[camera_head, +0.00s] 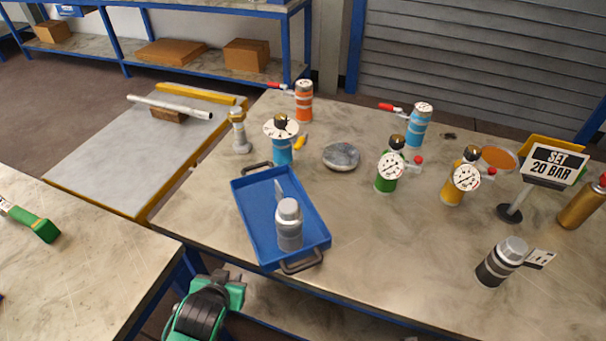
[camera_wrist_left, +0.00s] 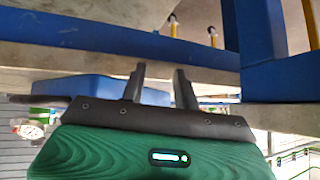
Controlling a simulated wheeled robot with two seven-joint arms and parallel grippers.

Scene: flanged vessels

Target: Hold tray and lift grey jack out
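A blue tray (camera_head: 250,218) with dark handles at both ends lies on the marble-look table, left of its middle. The grey jack (camera_head: 289,224) stands upright in the tray, toward the near end. A thin light-coloured piece lies behind it in the tray. My left gripper (camera_head: 228,276) is below and left of the tray, off the table's near edge, touching nothing. In the left wrist view its two fingers (camera_wrist_left: 160,85) stand apart with nothing between them, and the blue tray (camera_wrist_left: 85,88) shows beyond. My right gripper is in neither view.
Gauged bottles in blue (camera_head: 282,150), green (camera_head: 387,178) and yellow (camera_head: 454,186) stand on the table. A gap separates the left table (camera_head: 90,270).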

